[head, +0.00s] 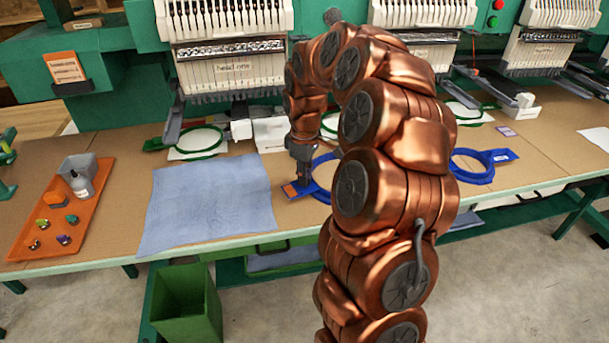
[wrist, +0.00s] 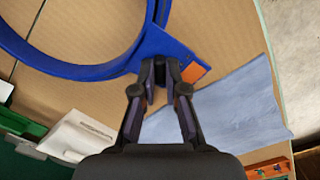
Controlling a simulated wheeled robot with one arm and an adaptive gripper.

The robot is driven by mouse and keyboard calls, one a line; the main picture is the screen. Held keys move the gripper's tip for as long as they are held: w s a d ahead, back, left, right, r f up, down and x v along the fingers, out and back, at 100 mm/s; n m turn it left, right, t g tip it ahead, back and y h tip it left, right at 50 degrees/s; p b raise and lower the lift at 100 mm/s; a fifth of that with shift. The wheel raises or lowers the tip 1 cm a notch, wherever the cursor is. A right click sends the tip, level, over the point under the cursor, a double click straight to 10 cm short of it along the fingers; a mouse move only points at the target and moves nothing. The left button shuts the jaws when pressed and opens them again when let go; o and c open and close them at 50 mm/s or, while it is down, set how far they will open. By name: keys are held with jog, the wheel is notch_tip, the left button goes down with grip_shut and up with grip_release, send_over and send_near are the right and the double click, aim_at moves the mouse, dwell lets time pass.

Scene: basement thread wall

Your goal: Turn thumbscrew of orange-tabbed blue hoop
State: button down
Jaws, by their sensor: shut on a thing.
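The orange-tabbed blue hoop (head: 320,194) lies flat on the table, partly hidden behind my arm. Its ring (wrist: 85,68) fills the upper left of the wrist view. Its orange tab (wrist: 194,72) is on the blue bracket just right of my fingertips; it also shows in the head view (head: 291,190). My gripper (wrist: 160,82) points down at the bracket, where the ring meets the tab. It also shows in the head view (head: 303,178). Its fingers are closed on the small thumbscrew, which they almost wholly hide.
A blue cloth (head: 205,203) lies left of the hoop. Another blue hoop (head: 473,170) with a blue tab lies to the right. An orange tray (head: 28,232) with small items is at far left. Embroidery heads (head: 225,45) and a green hoop (head: 200,142) stand behind.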

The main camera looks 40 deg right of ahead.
dwell(0.5)
jog(key=c, duration=1.2)
grip_release()
jog(key=shift+r, duration=0.1)
notch_tip(320, 180, up, 12)
